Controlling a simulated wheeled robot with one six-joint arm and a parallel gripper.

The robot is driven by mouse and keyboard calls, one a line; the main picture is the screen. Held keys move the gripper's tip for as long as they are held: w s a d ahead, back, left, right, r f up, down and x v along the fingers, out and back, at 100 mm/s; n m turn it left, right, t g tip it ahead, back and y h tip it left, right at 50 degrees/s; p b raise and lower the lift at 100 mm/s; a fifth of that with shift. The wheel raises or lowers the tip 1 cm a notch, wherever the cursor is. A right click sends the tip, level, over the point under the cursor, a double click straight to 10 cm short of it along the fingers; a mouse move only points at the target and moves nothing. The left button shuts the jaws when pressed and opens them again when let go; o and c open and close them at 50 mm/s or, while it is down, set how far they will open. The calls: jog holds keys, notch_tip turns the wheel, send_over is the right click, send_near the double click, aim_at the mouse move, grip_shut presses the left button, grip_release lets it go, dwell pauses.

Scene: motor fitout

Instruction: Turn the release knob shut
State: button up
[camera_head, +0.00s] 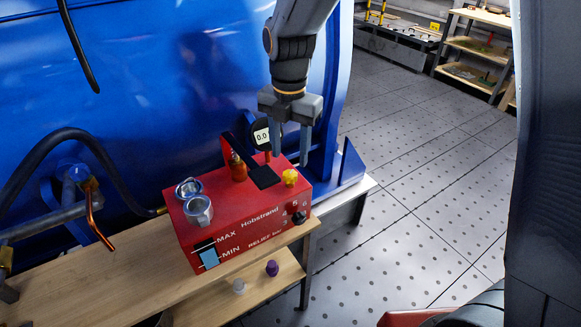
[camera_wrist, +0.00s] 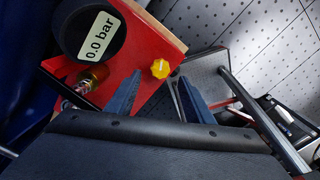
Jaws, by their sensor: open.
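A red pump unit (camera_head: 235,222) marked Hobstrand sits on a wooden bench. A small yellow star-shaped knob (camera_head: 290,177) stands on its top near the right end; I take it as the release knob. A black knob (camera_head: 299,217) is on the front face by the RELIEF lettering. My gripper (camera_head: 291,140) points down, open and empty, above the yellow knob. In the wrist view the yellow knob (camera_wrist: 161,68) shows between and just beyond the fingertips (camera_wrist: 160,84), apart from them. Whether the knob is open or shut cannot be told.
A round gauge (camera_head: 262,136) reading 0.0 bar stands close left of my gripper. A brass fitting (camera_head: 237,168) and metal cups (camera_head: 198,209) are on the unit. A blue tank (camera_head: 150,90) rises behind. A purple cap (camera_head: 272,268) lies on the lower shelf.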

aim_at(290, 173)
notch_tip(290, 173, down, 6)
jog(key=shift+r+p, duration=0.1)
jog(key=shift+p, duration=0.3)
jog(key=shift+c, duration=0.2)
jog(key=c, duration=1)
